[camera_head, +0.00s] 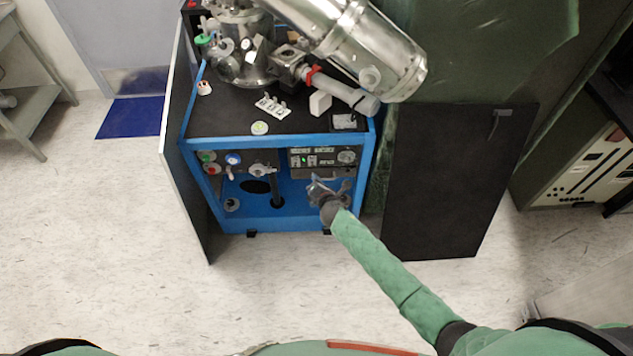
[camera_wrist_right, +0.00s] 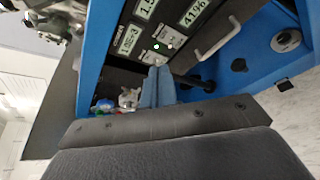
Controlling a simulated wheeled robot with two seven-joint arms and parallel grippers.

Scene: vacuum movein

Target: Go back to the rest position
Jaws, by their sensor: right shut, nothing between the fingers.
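My right arm, in a green sleeve, reaches from the lower right in the head view to the front of a blue-framed vacuum cart. My right gripper (camera_head: 326,186) is in front of the control panel (camera_head: 318,157) on the cart's front. In the right wrist view the fingers of this gripper (camera_wrist_right: 158,74) are together with nothing between them. They point at the panel (camera_wrist_right: 160,40) with lit displays and small buttons; whether they touch it I cannot tell. My left gripper is not in view.
The blue cart (camera_head: 292,226) carries steel vacuum vessels (camera_head: 375,62) on top. A dark panel (camera_head: 450,185) stands to its right and a side panel (camera_head: 185,150) to its left. Knobs and valves (camera_head: 232,160) sit left of the control panel. The pale floor (camera_head: 110,235) is open at left.

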